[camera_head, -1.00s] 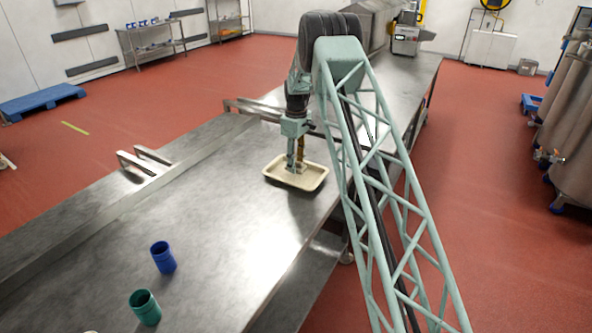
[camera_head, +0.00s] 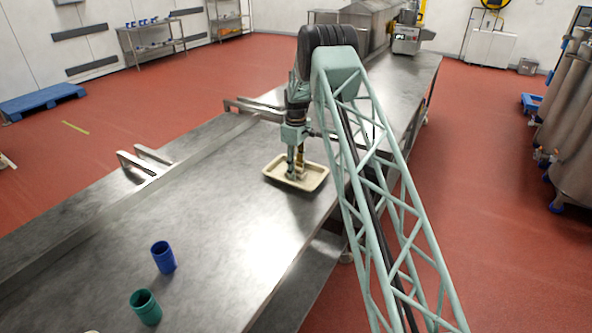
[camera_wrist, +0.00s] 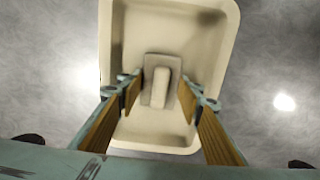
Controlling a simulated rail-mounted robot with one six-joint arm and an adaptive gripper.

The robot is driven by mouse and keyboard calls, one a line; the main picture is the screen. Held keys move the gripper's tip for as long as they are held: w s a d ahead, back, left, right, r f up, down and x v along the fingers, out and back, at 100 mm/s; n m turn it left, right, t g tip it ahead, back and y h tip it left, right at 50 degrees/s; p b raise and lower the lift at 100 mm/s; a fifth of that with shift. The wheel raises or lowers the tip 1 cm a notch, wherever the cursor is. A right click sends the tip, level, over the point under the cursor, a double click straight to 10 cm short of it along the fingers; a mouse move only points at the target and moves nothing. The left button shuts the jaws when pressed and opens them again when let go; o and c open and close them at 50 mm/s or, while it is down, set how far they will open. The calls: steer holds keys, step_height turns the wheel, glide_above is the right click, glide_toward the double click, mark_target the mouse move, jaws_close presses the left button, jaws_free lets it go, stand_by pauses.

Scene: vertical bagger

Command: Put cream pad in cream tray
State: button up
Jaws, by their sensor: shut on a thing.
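The cream tray (camera_head: 316,184) lies on the steel table, and its rim and floor show in the wrist view (camera_wrist: 226,45). The cream pad (camera_wrist: 160,86) is a small block with a raised bar along its middle. It is seen inside the tray's outline, between my fingertips. My gripper (camera_head: 295,174) points down over the tray and is shut on the pad, with its fingers on either side of it in the wrist view (camera_wrist: 160,95). The pad's underside is hidden, so I cannot tell whether it touches the tray floor.
A blue cup (camera_head: 163,257) and a green cup (camera_head: 146,307) stand on the steel table (camera_head: 225,230) at the near left. Metal brackets (camera_head: 145,160) line the table's left side. The table between the cups and the tray is clear.

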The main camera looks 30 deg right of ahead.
steer(key=shift+f, duration=0.15)
steer(key=o, duration=1)
steer(key=shift+c, duration=0.2)
step_height(320, 180, up, 12)
steer(key=shift+b, duration=0.4)
steer(key=shift+r, duration=0.2)
stand_by(0.4)
